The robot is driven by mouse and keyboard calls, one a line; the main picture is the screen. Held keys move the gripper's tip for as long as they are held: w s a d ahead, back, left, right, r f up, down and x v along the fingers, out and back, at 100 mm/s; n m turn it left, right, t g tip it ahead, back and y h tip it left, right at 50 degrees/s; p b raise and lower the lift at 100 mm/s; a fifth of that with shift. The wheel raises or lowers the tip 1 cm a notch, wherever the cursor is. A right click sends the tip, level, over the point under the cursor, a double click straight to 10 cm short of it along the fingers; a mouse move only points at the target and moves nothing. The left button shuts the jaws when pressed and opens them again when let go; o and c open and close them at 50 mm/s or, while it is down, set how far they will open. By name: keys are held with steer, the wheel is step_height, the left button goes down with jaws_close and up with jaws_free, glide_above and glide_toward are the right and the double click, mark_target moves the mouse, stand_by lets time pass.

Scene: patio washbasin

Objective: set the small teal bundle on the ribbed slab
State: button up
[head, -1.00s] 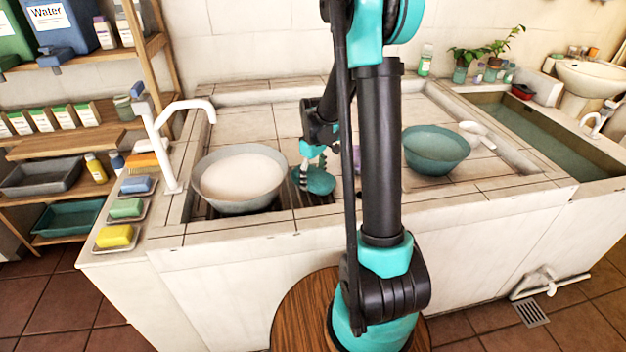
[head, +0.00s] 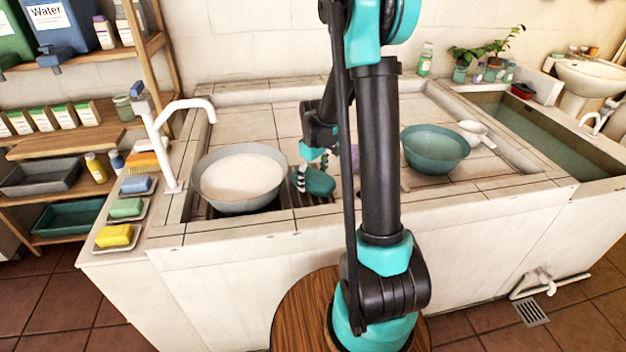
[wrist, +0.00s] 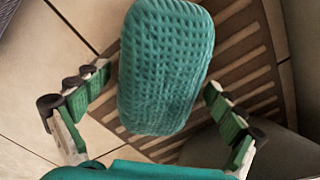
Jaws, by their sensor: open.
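The small teal bundle (head: 319,182), a knitted-looking rounded block, lies on the ribbed slab (head: 300,202) to the right of the bowl of white contents. In the wrist view the bundle (wrist: 165,65) covers part of the brown slatted slab (wrist: 250,65), with its left side near the slab's edge. My gripper (head: 312,172) is at the bundle. In the wrist view my gripper (wrist: 155,88) is open, with one finger on each side of the bundle and gaps between. My arm hides part of the area to the right of the bundle.
A grey bowl (head: 240,205) with white contents stands close to the left. A teal bowl (head: 437,160) stands to the right, with a white scoop (head: 474,128) beyond it. A white tap (head: 172,150) rises at the left edge. The tiled top behind is clear.

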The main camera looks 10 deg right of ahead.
mark_target(313, 174)
step_height(313, 174, up, 12)
stand_by(0.5)
